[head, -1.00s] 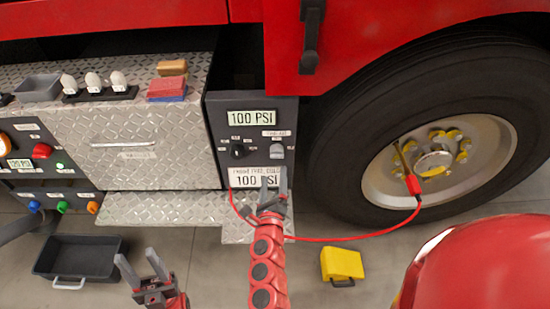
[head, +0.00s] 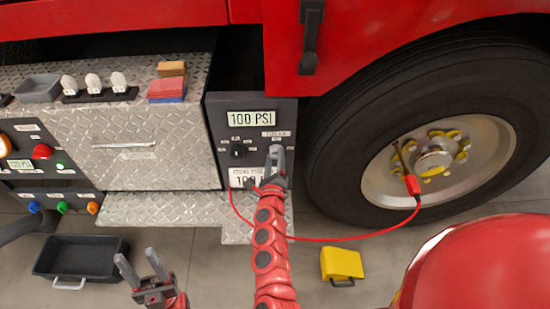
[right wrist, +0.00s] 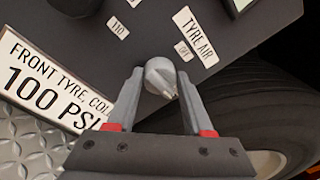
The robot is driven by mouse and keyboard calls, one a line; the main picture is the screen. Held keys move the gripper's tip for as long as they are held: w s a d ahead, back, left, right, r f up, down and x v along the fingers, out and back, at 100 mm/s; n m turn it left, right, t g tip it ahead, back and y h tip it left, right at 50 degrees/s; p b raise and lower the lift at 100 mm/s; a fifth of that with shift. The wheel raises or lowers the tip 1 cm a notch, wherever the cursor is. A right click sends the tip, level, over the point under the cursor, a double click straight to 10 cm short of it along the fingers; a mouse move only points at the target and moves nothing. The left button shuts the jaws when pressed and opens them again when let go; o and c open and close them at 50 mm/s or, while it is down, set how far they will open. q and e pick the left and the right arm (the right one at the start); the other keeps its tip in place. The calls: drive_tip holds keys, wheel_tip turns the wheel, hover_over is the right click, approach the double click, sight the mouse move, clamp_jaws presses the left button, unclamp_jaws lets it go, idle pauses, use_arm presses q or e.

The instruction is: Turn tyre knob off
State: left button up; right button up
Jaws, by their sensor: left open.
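The tyre knob (right wrist: 159,76) is a small grey dial below the "TYRE AIR" label (right wrist: 197,36) in the right wrist view. A small label, seemingly "OFF", sits just above it. My right gripper (head: 276,155) is at the dark panel (head: 218,122). In the right wrist view its two fingertips stand on either side of the knob, with gaps visible, so it is open around the knob. In the head view the gripper largely hides the knob. My left gripper (head: 140,265) is open and empty, low in front of the truck.
A second, black knob (head: 237,151) sits left of the tyre knob, under a "100 PSI" display (head: 251,118). A red hose (head: 335,240) runs to the wheel (head: 440,160). A black bin (head: 82,258) and a yellow chock (head: 341,264) are on the floor.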

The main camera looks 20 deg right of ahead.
clamp_jaws()
drive_tip(key=shift+n, duration=0.4)
drive_tip(key=shift+f+n, duration=0.1)
drive_tip(key=shift+n, duration=1)
drive_tip(key=shift+d+f+n+t+y+p, duration=0.15)
drive_tip(key=shift+n+t+y+p, duration=0.2)
drive_tip(key=shift+n, duration=2.3)
drive_tip(key=shift+a+f+n+t+y+p, duration=0.1)
drive_tip(key=shift+n+p, duration=0.3)
drive_tip(key=shift+n, duration=2.2)
drive_tip(key=shift+d+f+n+t+y+p, duration=0.15)
drive_tip(key=shift+n+t+p, duration=0.2)
drive_tip(key=shift+n, duration=2.3)
drive_tip(key=shift+s+a, duration=0.1)
